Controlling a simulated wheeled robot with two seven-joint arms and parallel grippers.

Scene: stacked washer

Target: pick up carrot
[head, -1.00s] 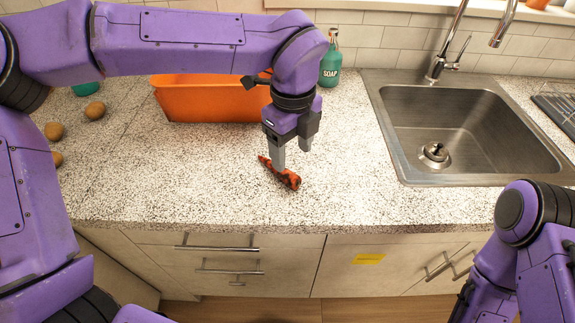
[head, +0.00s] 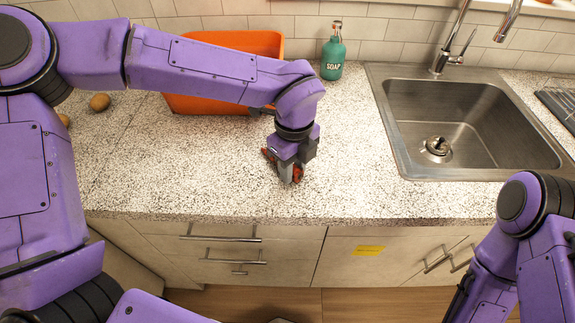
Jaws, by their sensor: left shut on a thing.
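The carrot (head: 297,174) is a small orange-red piece with dark patches, on or just above the speckled counter left of the sink. My left gripper (head: 288,176) points down over it and is shut on it. The fingers and gripper body hide most of the carrot; only bits show at either side. I cannot tell whether it still touches the counter. My right arm (head: 540,235) shows at the lower right, in front of the counter, but its gripper jaws do not show.
An orange bin (head: 205,103) stands behind my left arm. A green soap bottle (head: 333,55) stands by the back wall. The steel sink (head: 470,115) is to the right. The front counter (head: 200,185) is clear.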

